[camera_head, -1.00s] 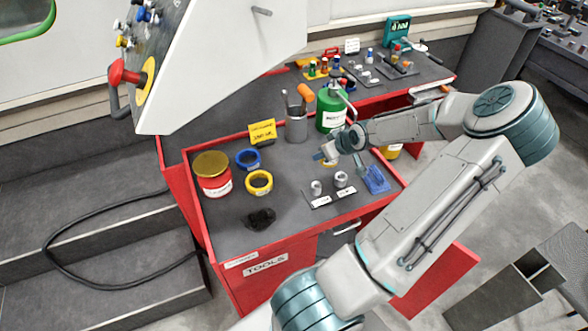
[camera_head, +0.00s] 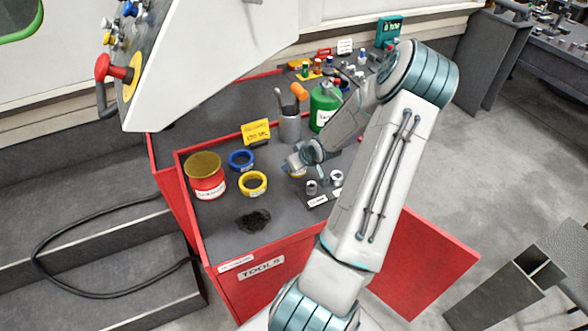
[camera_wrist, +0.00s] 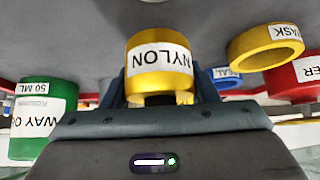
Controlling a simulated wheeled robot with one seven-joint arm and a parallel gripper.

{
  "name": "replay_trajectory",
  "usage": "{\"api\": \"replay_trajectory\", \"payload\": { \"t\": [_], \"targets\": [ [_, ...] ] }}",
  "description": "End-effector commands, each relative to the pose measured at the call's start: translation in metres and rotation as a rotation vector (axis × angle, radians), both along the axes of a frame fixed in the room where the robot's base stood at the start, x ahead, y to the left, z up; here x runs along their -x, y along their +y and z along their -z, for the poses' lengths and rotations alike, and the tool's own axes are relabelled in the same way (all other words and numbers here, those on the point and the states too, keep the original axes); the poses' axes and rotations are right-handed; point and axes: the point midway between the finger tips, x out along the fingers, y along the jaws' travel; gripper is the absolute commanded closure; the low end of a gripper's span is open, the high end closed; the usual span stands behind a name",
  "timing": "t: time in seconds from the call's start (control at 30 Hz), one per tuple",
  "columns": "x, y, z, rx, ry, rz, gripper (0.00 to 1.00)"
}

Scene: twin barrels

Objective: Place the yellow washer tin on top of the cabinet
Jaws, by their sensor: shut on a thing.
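The yellow washer tin (camera_wrist: 160,52), with a white label reading NYLON, sits between my gripper's two fingers in the wrist view. My gripper (camera_head: 294,167) is shut on it. In the head view only a sliver of yellow tin (camera_head: 298,176) shows under the gripper. It is over the grey top of the red cabinet (camera_head: 222,222), left of the small metal parts. I cannot tell if the tin touches the top.
A red tin with a gold lid (camera_head: 206,178), a blue tape roll (camera_head: 241,160) and a yellow tape roll (camera_head: 252,184) stand to the left. A yellow sign (camera_head: 256,132), a tool cup (camera_head: 290,127) and a green can (camera_head: 323,108) stand behind.

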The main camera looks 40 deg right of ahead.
Motion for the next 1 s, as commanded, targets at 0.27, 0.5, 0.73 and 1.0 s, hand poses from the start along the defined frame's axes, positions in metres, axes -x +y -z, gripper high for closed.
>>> {"api": "replay_trajectory", "payload": {
  "t": [0.27, 0.5, 0.73, 1.0],
  "targets": [
    [0.0, 0.0, 0.025, 0.001, -0.001, -0.001, 0.74],
    [0.0, 0.0, 0.027, 0.001, -0.001, -0.001, 0.74],
    [0.0, 0.0, 0.028, 0.001, 0.0, -0.001, 0.25],
    [0.001, 0.0, 0.023, 0.001, 0.0, -0.001, 0.25]
  ]
}}
